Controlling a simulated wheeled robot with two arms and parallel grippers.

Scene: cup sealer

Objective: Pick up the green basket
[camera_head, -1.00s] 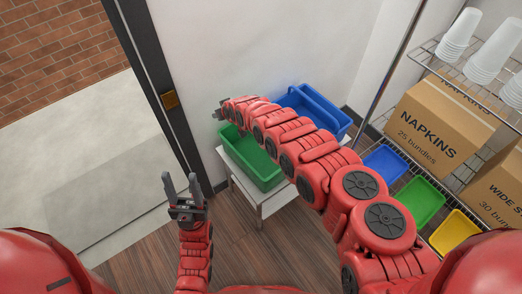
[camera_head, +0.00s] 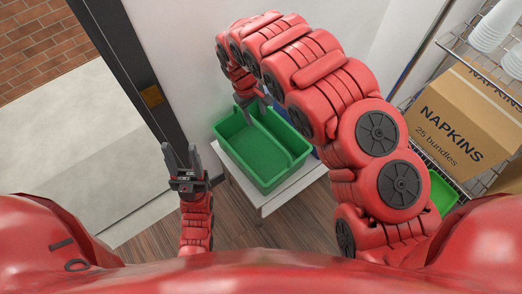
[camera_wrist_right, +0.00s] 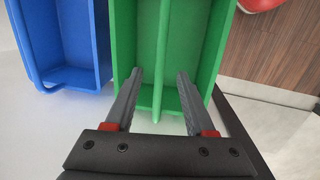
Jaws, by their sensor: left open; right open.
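The green basket (camera_head: 250,150), with a divider along its middle, sits on a small white table (camera_head: 280,195) against the wall. My right gripper (camera_head: 254,103) is open above the basket's far end and points down. In the right wrist view, the green basket (camera_wrist_right: 205,45) lies beyond the fingers. Its divider runs between the open fingers of my right gripper (camera_wrist_right: 160,76) with gaps on both sides. I cannot tell how deep the fingers are. My left gripper (camera_head: 180,150) is open and empty, upright to the left of the table.
A blue basket (camera_wrist_right: 72,45) stands beside the green one in the right wrist view; my right arm mostly hides it in the head view. A wire shelf with a napkin box (camera_head: 455,130) and cups is at the right. A dark door frame (camera_head: 125,70) is at the left.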

